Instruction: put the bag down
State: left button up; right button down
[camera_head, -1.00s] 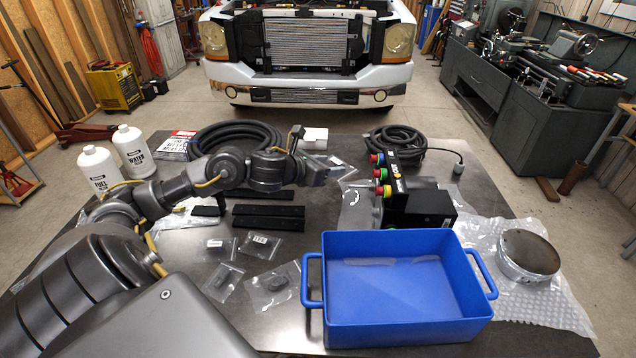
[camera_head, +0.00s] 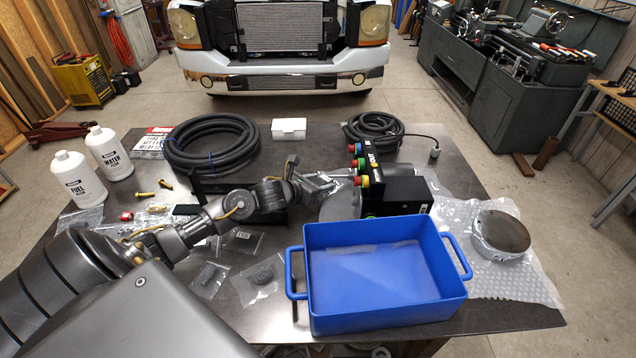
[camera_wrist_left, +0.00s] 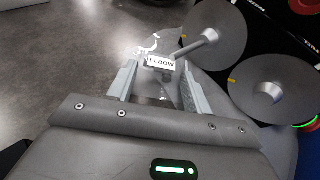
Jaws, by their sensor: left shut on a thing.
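The bag in the left wrist view is clear plastic with a white label reading "ELBOW" (camera_wrist_left: 161,63). My left gripper (camera_wrist_left: 160,85) is shut on it, and the bag sticks out past the fingertips. In the head view my left gripper (camera_head: 325,184) is over the middle of the table (camera_head: 300,150), just left of the dark box with coloured buttons (camera_head: 392,188). The bag is hard to make out there. I cannot tell whether it touches the table. My right gripper is not in view.
A blue bin (camera_head: 385,318) stands at the front. Close right of the gripper are grey discs with shafts (camera_wrist_left: 268,92). Bagged small parts (camera_head: 262,275) lie left of the bin. Hoses (camera_head: 212,145), a white box (camera_head: 289,128) and bottles (camera_head: 78,180) stand farther back or left.

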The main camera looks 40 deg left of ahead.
pick_arm(q)
jog(key=shift+f, duration=0.5)
jog(key=shift+s+f, duration=0.1)
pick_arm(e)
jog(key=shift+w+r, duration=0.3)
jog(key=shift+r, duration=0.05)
pick_arm(q)
jog(key=shift+f, duration=0.1)
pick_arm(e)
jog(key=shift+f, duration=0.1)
pick_arm(q)
jog(key=o, duration=0.5)
jog(key=shift+f, duration=0.1)
jog(key=o, duration=0.5)
jog(key=shift+c, duration=0.2)
